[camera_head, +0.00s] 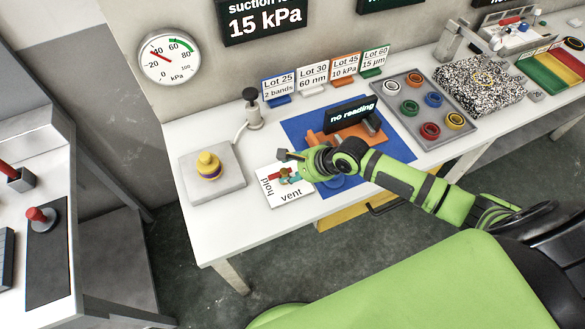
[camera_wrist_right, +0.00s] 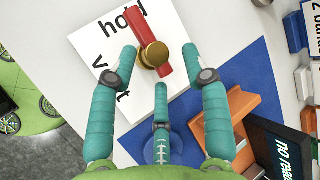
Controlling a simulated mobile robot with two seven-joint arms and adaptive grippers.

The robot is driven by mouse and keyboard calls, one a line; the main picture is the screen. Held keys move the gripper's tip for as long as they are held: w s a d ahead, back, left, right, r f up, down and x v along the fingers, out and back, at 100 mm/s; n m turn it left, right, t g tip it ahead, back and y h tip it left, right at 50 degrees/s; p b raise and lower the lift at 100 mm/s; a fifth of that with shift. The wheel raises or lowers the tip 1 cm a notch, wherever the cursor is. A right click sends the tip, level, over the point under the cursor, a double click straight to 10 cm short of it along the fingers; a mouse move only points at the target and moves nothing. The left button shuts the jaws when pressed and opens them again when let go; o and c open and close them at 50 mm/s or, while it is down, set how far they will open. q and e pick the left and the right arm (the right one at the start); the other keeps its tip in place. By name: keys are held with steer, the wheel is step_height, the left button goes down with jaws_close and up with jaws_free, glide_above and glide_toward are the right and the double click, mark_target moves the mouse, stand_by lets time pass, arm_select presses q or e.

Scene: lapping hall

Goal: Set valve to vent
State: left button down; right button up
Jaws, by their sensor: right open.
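The valve has a red lever with a brass knob (camera_wrist_right: 153,55) on a white plate (camera_head: 273,203) marked "hold" and "vent". In the wrist view the red lever (camera_wrist_right: 143,27) points up across the "hold" lettering; "vent" is at the lower left, partly covered by a finger. My right gripper (camera_head: 291,167) is open over the plate. In the wrist view its teal fingers stand apart on both sides of the knob, with a third finger below it. I cannot tell whether any finger touches the valve. In the head view the gripper hides much of the lever. My left gripper is not in view.
A yellow-topped piece (camera_head: 208,166) stands on a grey block left of the plate. A wall gauge (camera_head: 169,55) and a "15 kPa" display (camera_head: 265,20) are behind. A blue mat (camera_head: 398,149) with an orange stand (camera_head: 325,137) and a grey ring tray (camera_head: 396,130) lie to the right.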

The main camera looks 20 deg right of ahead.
mark_target(282, 169)
jaws_close()
steer(key=shift+w+d+n, duration=0.15)
steer(key=shift+w+n, duration=0.05)
steer(key=shift+n, duration=0.1)
steer(key=n+b, duration=0.1)
steer(key=n+g+y+b, duration=0.1)
steer(key=shift+w+d+n, duration=0.15)
steer(key=shift+w+n, duration=0.2)
steer(key=shift+n, duration=0.05)
steer(key=n+g+y+b, duration=0.1)
steer(key=n+g+b, duration=0.1)
steer(key=w+n+g+y+b, duration=0.1)
steer(key=n+g+b, duration=0.1)
steer(key=n, duration=0.1)
steer(key=shift+w, duration=0.1)
steer(key=n+g+b, duration=0.1)
steer(key=n, duration=0.1)
steer(key=n+g+b, duration=0.1)
steer(key=n+b, duration=0.1)
steer(key=n+g+b, duration=0.1)
steer(key=b, duration=0.1)
steer(key=shift+w+a+n+g, duration=0.3)
steer(key=shift+w+a+n, duration=0.1)
steer(key=shift+w+a+r+n+g+h+b, duration=0.15)
steer(key=shift+n+g+h+b, duration=0.25)
steer(key=shift+n+g+b, duration=0.4)
steer(key=shift+a+n+g+h+b, duration=0.2)
steer(key=shift+n+g+h+b, duration=0.25)
steer(key=shift+n+b, duration=0.65)
